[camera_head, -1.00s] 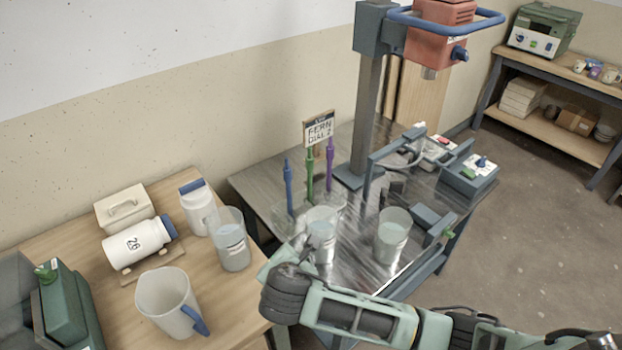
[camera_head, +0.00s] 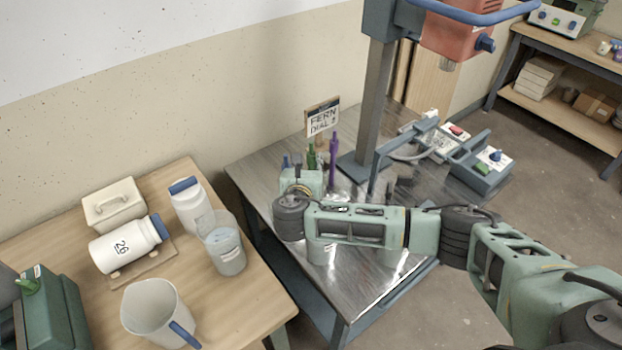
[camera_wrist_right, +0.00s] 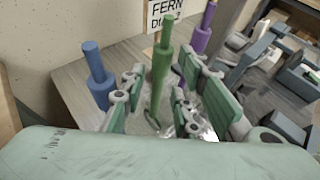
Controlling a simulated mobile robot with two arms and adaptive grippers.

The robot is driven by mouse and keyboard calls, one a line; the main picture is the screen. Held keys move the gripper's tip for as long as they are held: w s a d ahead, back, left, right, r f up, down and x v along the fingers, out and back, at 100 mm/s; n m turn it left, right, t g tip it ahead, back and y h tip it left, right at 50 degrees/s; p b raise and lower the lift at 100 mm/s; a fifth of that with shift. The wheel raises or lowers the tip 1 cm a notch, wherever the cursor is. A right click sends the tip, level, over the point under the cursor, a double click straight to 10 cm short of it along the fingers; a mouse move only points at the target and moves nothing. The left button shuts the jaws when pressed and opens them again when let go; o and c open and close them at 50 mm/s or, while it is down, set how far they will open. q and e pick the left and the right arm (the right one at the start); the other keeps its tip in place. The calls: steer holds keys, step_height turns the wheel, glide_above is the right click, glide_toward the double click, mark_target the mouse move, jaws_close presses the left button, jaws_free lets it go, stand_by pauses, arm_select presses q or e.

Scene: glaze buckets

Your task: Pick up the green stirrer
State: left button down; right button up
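The green stirrer (camera_wrist_right: 160,75) stands upright in the right wrist view, between a blue stirrer (camera_wrist_right: 97,75) and a purple stirrer (camera_wrist_right: 205,28). My right gripper (camera_wrist_right: 164,84) is open, with one finger on each side of the green stirrer. I see gaps between the fingers and its shaft, so it does not look gripped. In the head view only the top of the green stirrer (camera_head: 311,157) shows above my right gripper (camera_head: 302,182); my wrist hides the rest. My left gripper is not in view.
A sign reading FERN (camera_head: 322,117) stands behind the stirrers. The mixer column (camera_head: 377,110) rises to their right on the metal table (camera_head: 262,175). A clear beaker partly shows below my forearm. The wooden table at left holds a jug (camera_head: 150,312), jars and a beaker (camera_head: 226,250).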

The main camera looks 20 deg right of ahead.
mark_target(311, 163)
steer(key=x, duration=0.3)
steer(key=shift+s, duration=0.1)
steer(key=shift+d+f, duration=0.1)
steer(key=c, duration=0.7)
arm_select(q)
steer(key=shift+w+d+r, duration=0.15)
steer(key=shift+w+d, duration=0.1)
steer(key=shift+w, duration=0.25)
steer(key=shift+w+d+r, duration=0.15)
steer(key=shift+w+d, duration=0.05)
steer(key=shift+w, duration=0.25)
arm_select(e)
steer(key=shift+w, duration=0.25)
jaws_close()
